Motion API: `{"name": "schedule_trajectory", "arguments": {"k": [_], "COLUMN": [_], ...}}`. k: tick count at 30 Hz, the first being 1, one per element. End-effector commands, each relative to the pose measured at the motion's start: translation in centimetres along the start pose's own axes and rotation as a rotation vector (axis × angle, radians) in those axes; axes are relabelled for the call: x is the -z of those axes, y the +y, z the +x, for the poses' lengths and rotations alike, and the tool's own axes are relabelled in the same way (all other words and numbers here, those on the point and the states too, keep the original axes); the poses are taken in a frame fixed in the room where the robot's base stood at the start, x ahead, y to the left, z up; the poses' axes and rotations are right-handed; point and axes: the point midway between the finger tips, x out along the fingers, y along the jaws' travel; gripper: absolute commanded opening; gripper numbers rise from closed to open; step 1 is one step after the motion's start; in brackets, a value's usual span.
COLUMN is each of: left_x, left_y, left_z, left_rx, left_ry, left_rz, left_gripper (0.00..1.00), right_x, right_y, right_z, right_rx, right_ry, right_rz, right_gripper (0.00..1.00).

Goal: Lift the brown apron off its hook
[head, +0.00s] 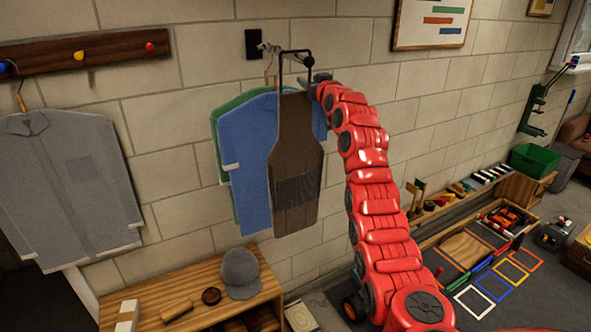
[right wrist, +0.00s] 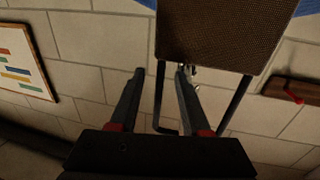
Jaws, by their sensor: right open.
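The brown apron (head: 297,150) hangs against the wall in front of a blue garment, its dark neck loop (head: 281,70) rising above it. My right gripper (head: 318,80) is at the loop's right side, just above the bib. In the right wrist view, the bib (right wrist: 215,35) is at the top and one strap (right wrist: 159,95) shows between the open fingers of the gripper (right wrist: 160,72). The strap looks ungripped. My left gripper is out of view.
Blue (head: 250,150) and green (head: 220,115) garments hang behind the apron. A grey coat (head: 70,185) hangs at left under a wooden peg rail (head: 95,53). Below, a wooden bench (head: 210,285) holds a grey cap (head: 240,272).

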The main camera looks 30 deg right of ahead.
Motion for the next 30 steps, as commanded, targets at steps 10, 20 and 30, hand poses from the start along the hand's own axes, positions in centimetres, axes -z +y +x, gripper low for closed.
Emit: {"name": "schedule_trajectory", "arguments": {"k": [10, 20, 30], "left_x": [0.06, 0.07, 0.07], "left_y": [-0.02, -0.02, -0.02], "left_z": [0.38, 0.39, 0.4], "left_rx": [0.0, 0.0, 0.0], "left_ry": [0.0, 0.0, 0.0], "left_rz": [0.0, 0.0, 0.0], "left_gripper": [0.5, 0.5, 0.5], "right_x": [-0.02, -0.02, -0.01], "right_y": [0.01, 0.0, -0.01], "right_z": [0.69, 0.68, 0.68], "right_rx": [-0.001, -0.001, -0.001], "right_ry": [0.003, 0.002, 0.002], "right_rz": [-0.001, -0.001, -0.001], "right_gripper": [0.47, 0.0, 0.0]}}
